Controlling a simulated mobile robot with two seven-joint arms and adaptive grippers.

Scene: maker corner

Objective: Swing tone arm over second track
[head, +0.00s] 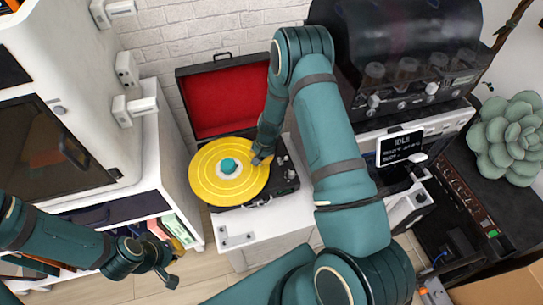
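A record player (286,182) with a black body and an open red-lined lid (222,100) stands on a white surface. A yellow record (215,186) with ring-shaped tracks and a teal centre (228,166) lies on it. My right gripper (261,159) is at the record's right edge, pointing down, mostly hidden behind its own wrist. The tone arm cannot be made out there; my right gripper and arm cover that area. My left gripper (165,272) hangs low at the left, away from the player, and nothing shows in it; its finger opening is unclear.
A white cabinet (178,200) stands left of the player. An espresso-like machine (405,75), a small screen reading IDLE (401,146) and a succulent (510,138) are at the right. My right arm spans the middle. Open floor shows at lower left.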

